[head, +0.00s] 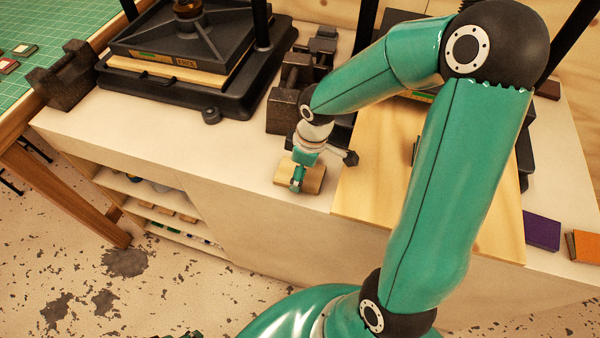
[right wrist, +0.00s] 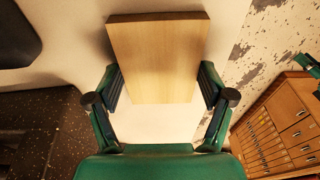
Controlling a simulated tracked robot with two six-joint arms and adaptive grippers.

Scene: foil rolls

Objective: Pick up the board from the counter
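The board, a small pale wooden block (head: 313,180), lies on the counter (head: 235,175) near its front edge. It also shows in the right wrist view (right wrist: 160,55). My right gripper (head: 297,178) points down over the board. In the right wrist view its two fingers (right wrist: 160,90) stand apart, one along each side of the board. The fingers look very close to the sides, and I cannot tell whether they press on it. A green part at the right edge of the right wrist view looks like my left gripper (right wrist: 310,68); its fingers cannot be made out.
A black press (head: 190,70) stands at the back left. Dark metal weights (head: 290,85) sit behind my gripper. A large wooden panel (head: 375,185) lies to the right, partly hidden by my arm. Purple (head: 541,230) and orange (head: 583,246) blocks lie further right. The counter left of the board is clear.

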